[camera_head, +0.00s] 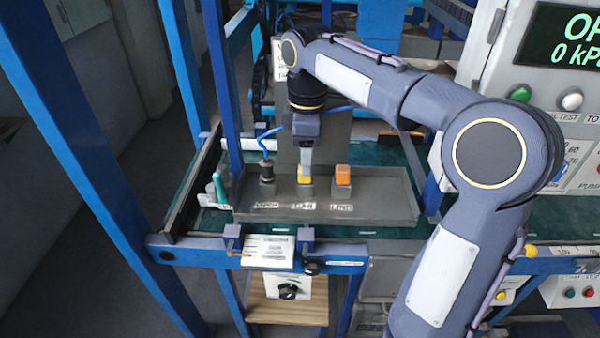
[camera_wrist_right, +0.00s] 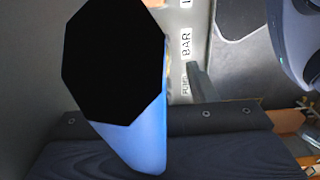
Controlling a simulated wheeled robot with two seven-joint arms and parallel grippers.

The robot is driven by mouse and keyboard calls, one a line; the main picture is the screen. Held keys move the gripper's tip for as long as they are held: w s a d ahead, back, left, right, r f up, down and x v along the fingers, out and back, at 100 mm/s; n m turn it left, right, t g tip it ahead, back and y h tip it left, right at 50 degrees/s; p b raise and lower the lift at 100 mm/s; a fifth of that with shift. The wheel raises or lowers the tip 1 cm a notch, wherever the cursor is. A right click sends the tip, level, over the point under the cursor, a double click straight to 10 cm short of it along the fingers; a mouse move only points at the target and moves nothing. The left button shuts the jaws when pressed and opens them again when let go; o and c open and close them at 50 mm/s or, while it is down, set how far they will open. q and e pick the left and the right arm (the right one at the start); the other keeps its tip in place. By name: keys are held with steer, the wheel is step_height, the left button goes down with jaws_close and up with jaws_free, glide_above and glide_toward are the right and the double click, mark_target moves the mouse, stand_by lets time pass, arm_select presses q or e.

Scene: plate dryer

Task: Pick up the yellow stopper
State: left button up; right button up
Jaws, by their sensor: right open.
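The yellow stopper (camera_head: 304,179) stands on a grey block in the middle of a shallow grey tray, above a printed label. My right gripper (camera_head: 306,168) points straight down over it, with its fingertips at or just above the stopper's top; I cannot tell whether they touch. The gripper is open. In the right wrist view, a dark finger (camera_wrist_right: 201,82) shows beside the labels. A large blue tube with a black octagonal face (camera_wrist_right: 115,65) is very close to the camera and hides most of the stopper's area. My left gripper is not in view.
An orange stopper (camera_head: 343,175) stands close on the right, and a black fitting (camera_head: 266,170) with a blue hose on the left. The tray's rim (camera_head: 330,219) surrounds them. A blue frame post (camera_head: 217,70) stands at the left, a control panel (camera_head: 555,75) at the right.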

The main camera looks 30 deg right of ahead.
mark_target(305, 178)
steer(key=f, duration=0.4)
steer(key=shift+w+f, duration=0.15)
steer(key=shift+w, duration=0.1)
steer(key=shift+c, duration=0.4)
steer(key=c, duration=1)
